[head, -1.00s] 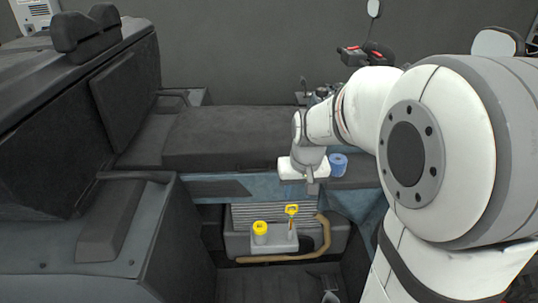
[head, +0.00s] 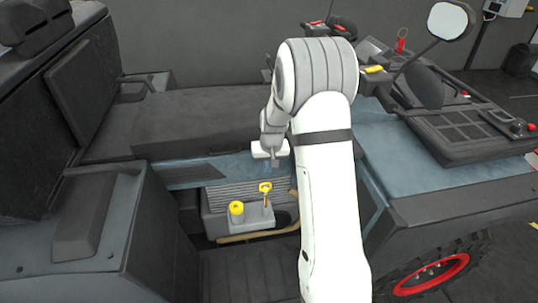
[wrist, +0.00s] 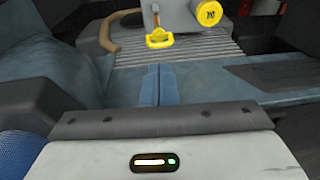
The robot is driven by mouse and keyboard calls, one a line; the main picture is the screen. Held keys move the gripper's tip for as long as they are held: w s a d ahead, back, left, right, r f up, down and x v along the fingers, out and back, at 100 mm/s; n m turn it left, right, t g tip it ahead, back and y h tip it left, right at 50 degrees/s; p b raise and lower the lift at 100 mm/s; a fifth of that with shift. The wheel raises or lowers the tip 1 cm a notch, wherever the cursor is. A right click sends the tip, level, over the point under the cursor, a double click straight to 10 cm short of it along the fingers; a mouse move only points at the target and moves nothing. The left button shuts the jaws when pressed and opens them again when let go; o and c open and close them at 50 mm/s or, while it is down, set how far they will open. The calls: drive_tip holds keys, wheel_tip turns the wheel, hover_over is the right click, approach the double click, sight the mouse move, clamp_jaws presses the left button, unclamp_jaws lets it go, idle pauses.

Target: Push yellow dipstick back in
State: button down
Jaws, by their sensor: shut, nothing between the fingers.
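The yellow dipstick (head: 265,187) has a loop handle standing above the grey engine block, with a short length of its stem showing below the handle. In the wrist view the dipstick handle (wrist: 159,41) is beyond my fingertips, near the top middle. My gripper (head: 275,163) is above and slightly right of the handle in the head view, apart from it. In the wrist view my gripper (wrist: 159,67) has its two fingers together, with nothing between them. The lower end of the stem is hidden.
A yellow cap (head: 236,208) sits left of the dipstick and also shows in the wrist view (wrist: 208,13). A tan hose (wrist: 122,33) curves beside the ribbed block. A blue cylinder (wrist: 20,154) is at the wrist view's lower left. The seat (head: 195,125) lies behind.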

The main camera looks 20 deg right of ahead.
sight(266, 183)
drive_tip(key=p+x, duration=0.1)
drive_tip(key=x, duration=0.6)
drive_tip(key=shift+f, duration=0.2)
drive_tip(key=b+x, duration=0.2)
drive_tip(key=x, duration=0.1)
drive_tip(key=s+b+x, duration=0.1)
drive_tip(key=b+x, duration=0.2)
drive_tip(key=s+b+x, duration=0.1)
drive_tip(key=b+x, duration=0.1)
drive_tip(key=x, duration=0.1)
drive_tip(key=shift+f+b, duration=0.3)
drive_tip(key=shift+f, duration=0.1)
drive_tip(key=shift+s, duration=0.1)
drive_tip(key=p+v, duration=0.1)
drive_tip(key=v, duration=1.3)
drive_tip(key=shift+r, duration=0.3)
